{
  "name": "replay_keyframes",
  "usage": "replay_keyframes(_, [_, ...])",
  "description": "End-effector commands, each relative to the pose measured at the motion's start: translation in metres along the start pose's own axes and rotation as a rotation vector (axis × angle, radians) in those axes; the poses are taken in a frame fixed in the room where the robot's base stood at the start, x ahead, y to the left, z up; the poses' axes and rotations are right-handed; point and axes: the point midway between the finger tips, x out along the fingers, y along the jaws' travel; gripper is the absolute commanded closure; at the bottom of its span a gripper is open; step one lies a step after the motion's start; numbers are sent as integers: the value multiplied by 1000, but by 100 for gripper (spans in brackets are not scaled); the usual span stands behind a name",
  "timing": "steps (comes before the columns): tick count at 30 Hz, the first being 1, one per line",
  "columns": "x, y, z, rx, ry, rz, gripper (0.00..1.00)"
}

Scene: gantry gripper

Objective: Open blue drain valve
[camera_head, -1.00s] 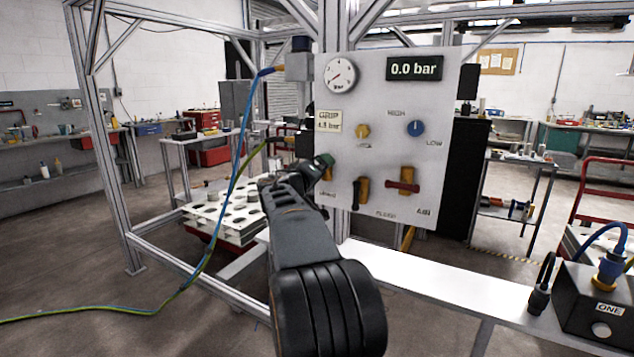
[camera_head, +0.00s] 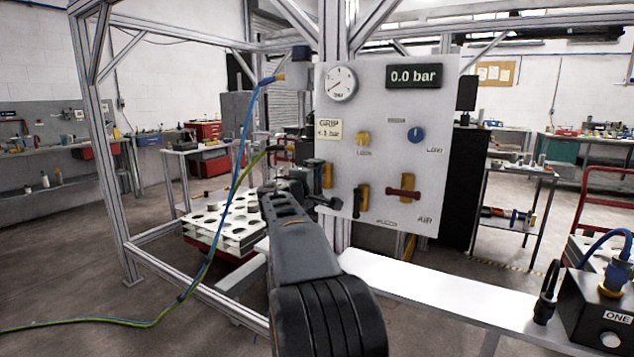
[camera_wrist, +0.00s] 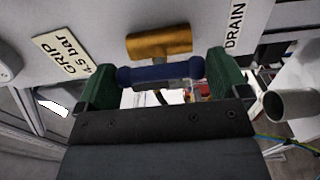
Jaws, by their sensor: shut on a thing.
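The blue drain valve handle (camera_wrist: 160,72) is a dark blue bar in the wrist view, lying crosswise below its brass valve body (camera_wrist: 160,41). My gripper (camera_wrist: 155,80) has its two green fingers at the two ends of this bar and is shut on it. The DRAIN label (camera_wrist: 235,25) is at the right of the valve. In the head view, my gripper (camera_head: 318,178) is at the panel's lower left and hides the blue handle. The valve's opening angle cannot be told.
The white panel (camera_head: 390,110) carries a round gauge (camera_head: 341,83), a 0.0 bar display (camera_head: 414,76) and a blue knob (camera_head: 415,135). A black-handled valve (camera_head: 361,200) and a red-handled valve (camera_head: 403,194) are close to the right. A blue hose (camera_head: 238,165) hangs at the left.

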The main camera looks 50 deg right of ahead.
Motion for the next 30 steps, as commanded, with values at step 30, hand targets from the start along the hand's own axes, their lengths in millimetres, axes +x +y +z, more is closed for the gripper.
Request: replay_keyframes(30, [-10, -1, -1, -26, 2, 0, 0])
